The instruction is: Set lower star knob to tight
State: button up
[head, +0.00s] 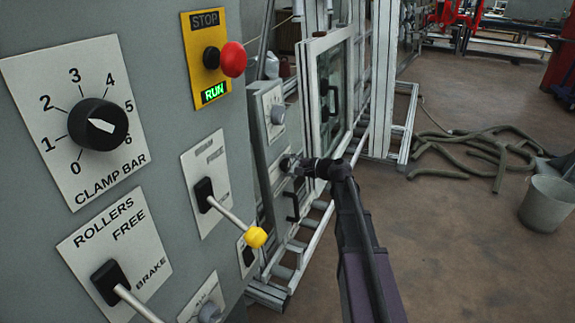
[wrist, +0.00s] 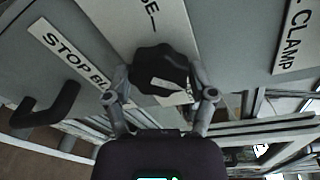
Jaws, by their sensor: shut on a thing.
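A black lobed star knob (wrist: 160,68) sits on a grey panel in the wrist view, in front of a white label plate (wrist: 138,14) with partly hidden lettering. My gripper (wrist: 161,88) is shut on the knob, with one finger on each side of its rim. A small white patch shows on the knob's lower face; its exact pointing is hard to read. In the head view my gripper (head: 291,164) is at the far panel's face, and it hides the knob there. I cannot tell the set position from these views.
A black handle (wrist: 45,108) and a "STOP BL" plate (wrist: 66,52) are left of the knob; a "CLAMP" plate (wrist: 294,35) is right. Nearer panel has a clamp bar dial (head: 98,124), a yellow-tipped lever (head: 256,237) and a red stop button (head: 232,59).

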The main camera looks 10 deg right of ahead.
jog(key=m+g, duration=0.1)
jog(key=m, duration=0.4)
jog(key=shift+a, duration=0.1)
jog(key=shift+m, duration=0.3)
jog(key=o, duration=1)
jog(key=shift+f, duration=0.1)
jog(key=shift+o, duration=0.2)
jog(key=shift+n, duration=0.4)
